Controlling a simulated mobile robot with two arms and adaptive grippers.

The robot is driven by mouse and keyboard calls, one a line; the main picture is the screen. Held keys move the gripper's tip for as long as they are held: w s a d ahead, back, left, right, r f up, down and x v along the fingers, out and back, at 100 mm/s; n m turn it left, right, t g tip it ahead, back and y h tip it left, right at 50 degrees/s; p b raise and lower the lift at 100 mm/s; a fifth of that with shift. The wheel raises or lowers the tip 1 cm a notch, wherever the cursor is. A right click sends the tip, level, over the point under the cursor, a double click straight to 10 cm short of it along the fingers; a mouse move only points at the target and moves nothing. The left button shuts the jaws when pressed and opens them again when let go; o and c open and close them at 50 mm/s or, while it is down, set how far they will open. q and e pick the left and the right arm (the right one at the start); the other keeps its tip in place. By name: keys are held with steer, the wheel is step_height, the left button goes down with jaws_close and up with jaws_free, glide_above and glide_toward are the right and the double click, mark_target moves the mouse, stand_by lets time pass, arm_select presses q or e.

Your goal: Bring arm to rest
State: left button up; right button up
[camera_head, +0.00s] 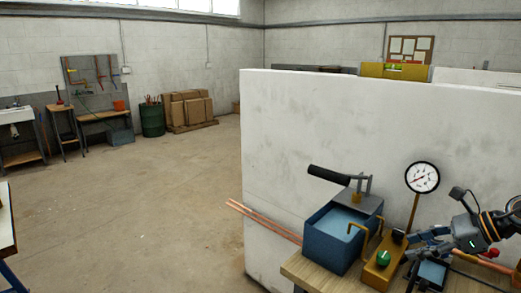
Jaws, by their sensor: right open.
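My right gripper (413,246) comes in from the right edge at the lower right of the head view. Its dark fingers point left and are open. They are close to the yellow gauge base (378,268) with its green knob (383,258); I cannot tell whether they touch it. I see nothing clearly held between the fingers. My left gripper is not in view.
A blue water tank with a black-handled pump (330,240) and a round dial gauge (422,177) stand on a wooden bench (300,270). A white partition wall (310,130) rises behind. Copper pipes (262,220) stick out left. Open concrete floor (150,200) lies left.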

steer(key=w+a+m+t+y, duration=0.2)
steer(key=a+m+t+y, duration=0.2)
steer(key=a+m+t, duration=1)
steer(key=s+d+f+m+g+h, duration=0.1)
steer(key=s+f+m+g+h, duration=0.2)
steer(key=s+f+m+h, duration=0.7)
steer(key=s+d+f+m+g+h, duration=0.15)
steer(key=f+m+g+h, duration=0.35)
steer(key=m, duration=1)
steer(key=s+a+f+m+g+y, duration=0.1)
steer(key=s+a+f+m+g, duration=0.2)
steer(key=s, duration=0.5)
steer(key=s+f+m+g+y, duration=0.1)
steer(key=s+f+m+g, duration=0.1)
steer(key=s+f, duration=0.4)
steer(key=s+a+f+m+g+y, duration=0.1)
steer(key=s+a+f+m+g, duration=0.15)
steer(key=s, duration=0.65)
step_height(320, 180, down, 28)
steer(key=s+g, duration=0.2)
steer(key=s+d+f, duration=0.1)
steer(key=s+f, duration=0.6)
steer(key=s, duration=0.1)
steer(key=s+d+f+g, duration=0.1)
steer(key=s+d+f, duration=0.1)
steer(key=s+f, duration=0.4)
steer(key=shift+s+d+f+n+h, duration=0.3)
steer(key=shift+s+f+n, duration=0.1)
steer(key=shift+s, duration=0.5)
